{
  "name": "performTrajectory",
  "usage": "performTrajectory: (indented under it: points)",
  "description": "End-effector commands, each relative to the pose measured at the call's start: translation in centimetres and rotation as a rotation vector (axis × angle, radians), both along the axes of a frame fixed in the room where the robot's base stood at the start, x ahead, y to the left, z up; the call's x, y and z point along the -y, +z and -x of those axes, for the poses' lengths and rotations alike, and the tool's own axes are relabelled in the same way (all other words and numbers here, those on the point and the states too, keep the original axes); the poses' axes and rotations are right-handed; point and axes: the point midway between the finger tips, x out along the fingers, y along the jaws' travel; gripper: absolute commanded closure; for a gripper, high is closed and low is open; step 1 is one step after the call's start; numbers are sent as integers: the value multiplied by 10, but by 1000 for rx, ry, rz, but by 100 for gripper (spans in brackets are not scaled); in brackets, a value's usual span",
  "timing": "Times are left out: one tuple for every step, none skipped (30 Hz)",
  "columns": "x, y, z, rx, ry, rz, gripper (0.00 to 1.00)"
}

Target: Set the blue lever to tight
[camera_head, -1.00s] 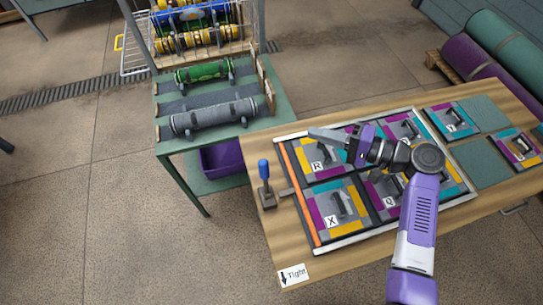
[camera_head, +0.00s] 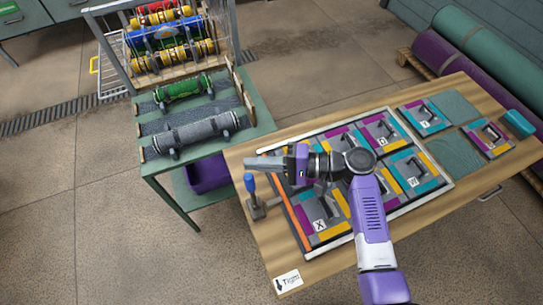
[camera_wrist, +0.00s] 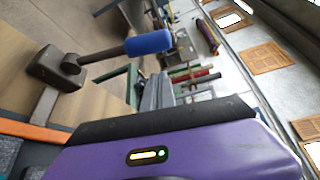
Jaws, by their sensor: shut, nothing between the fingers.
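The blue lever (camera_head: 249,183) stands up on a dark base at the left end of the wooden table. In the wrist view its blue handle (camera_wrist: 148,43) is joined by a grey rod to the base (camera_wrist: 55,68). A white "Tight" card (camera_head: 288,282) with an arrow lies at the table's near left corner. My gripper (camera_head: 262,163) is shut and empty. Its grey fingertips point left, just above and beside the lever top in the head view. In the wrist view the fingertips (camera_wrist: 156,93) appear apart from the handle.
A framed tray (camera_head: 285,215) with an orange left strip holds several lettered tiles on the table. A green stand (camera_head: 262,118) with rolled rugs is behind to the left. Rolled mats (camera_head: 470,55) lie on a pallet at the back right.

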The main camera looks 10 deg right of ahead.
Motion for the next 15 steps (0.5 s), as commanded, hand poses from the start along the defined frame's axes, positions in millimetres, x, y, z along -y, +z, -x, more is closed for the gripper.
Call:
performTrajectory:
  points:
    - [3, 5, 8, -3, -4, 0, 100]
    - [3, 5, 12, -3, -4, 0, 100]
    - [4, 5, 16, -4, -3, 0, 100]
    - [4, 6, 19, -3, -3, 0, 100]
    - [5, 6, 21, -2, -3, 0, 100]
    - [5, 6, 24, -3, -3, 0, 100]
    - [5, 6, 26, -3, -3, 0, 100]
    - [5, 6, 27, -3, -3, 0, 100]
    - [5, 6, 28, -2, -3, 0, 100]
    - [6, 6, 29, -2, -3, 0, 100]
    - [6, 6, 29, -1, -3, 0, 100]
    - [6, 6, 29, -1, -3, 0, 100]
    - [6, 6, 29, -1, -3, 0, 100]
    - [6, 6, 29, -1, -3, 0, 100]
    - [6, 6, 29, -1, -3, 0, 100]
